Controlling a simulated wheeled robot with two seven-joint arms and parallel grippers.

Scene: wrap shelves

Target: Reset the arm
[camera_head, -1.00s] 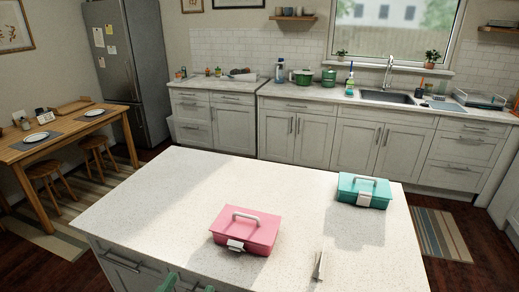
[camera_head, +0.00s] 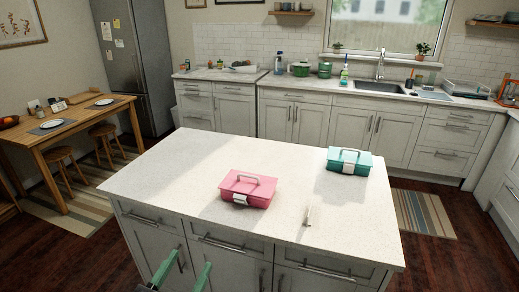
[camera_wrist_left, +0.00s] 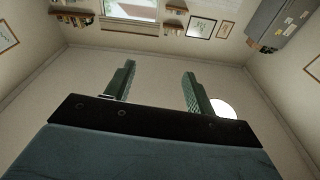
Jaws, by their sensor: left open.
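My left gripper (camera_head: 191,258) shows at the bottom of the head view, in front of the island's drawers and below the worktop. Its two green fingers are apart with nothing between them. In the left wrist view the same open fingers (camera_wrist_left: 158,70) point at bare wall, with the room appearing upside down or tilted. My right gripper is in neither view.
A kitchen island (camera_head: 170,165) carries a closed pink box (camera_head: 240,195), a closed teal box (camera_head: 335,165) and a small upright pale object (camera_head: 308,215). A wooden table (camera_head: 90,119) with stools stands left. Striped rugs lie on the floor.

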